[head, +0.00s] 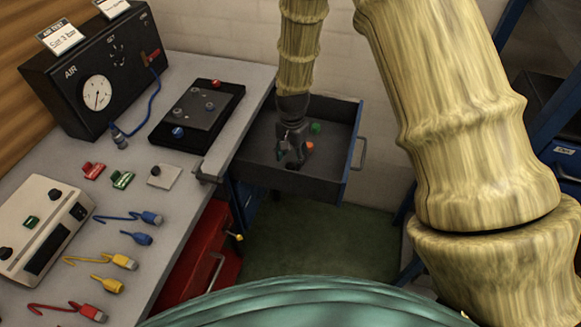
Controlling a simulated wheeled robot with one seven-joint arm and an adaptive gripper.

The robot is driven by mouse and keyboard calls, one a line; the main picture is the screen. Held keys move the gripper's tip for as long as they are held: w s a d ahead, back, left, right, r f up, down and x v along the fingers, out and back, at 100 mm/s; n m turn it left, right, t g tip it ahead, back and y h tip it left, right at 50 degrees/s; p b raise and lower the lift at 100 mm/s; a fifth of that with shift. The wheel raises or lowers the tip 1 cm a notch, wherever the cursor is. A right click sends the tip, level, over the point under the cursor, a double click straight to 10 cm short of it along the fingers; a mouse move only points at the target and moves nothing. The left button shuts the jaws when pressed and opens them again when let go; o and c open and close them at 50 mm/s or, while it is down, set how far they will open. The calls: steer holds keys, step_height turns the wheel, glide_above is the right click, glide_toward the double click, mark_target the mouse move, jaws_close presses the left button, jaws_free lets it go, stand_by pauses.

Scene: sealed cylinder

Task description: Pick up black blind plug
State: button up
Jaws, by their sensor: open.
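My gripper (291,158) points down into the open grey drawer (335,110), its fingers low near the drawer floor. It is open. I cannot make out a black blind plug; the drawer inside is dark and my gripper covers part of it. A small green plug-like piece (315,127) lies in the drawer to the right of and behind my gripper. A small orange piece (308,146) lies close at the right of the fingers. Whether anything lies between the fingers is too small to tell.
The drawer's raised walls surround my gripper; its blue front (353,150) is at the right. The grey bench (180,215) at left carries a black air test box (98,75), a dark plate fixture (195,113) and several coloured connectors. Green floor lies below the drawer.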

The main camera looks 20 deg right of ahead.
mark_target(291, 165)
steer(key=shift+w+a+f+p, duration=0.1)
steer(key=shift+f+p, duration=0.4)
steer(key=shift+f, duration=0.85)
steer(key=shift+a+f+p, duration=0.1)
steer(key=shift+f+p, duration=0.35)
steer(key=shift+f, duration=0.9)
steer(key=c, duration=1)
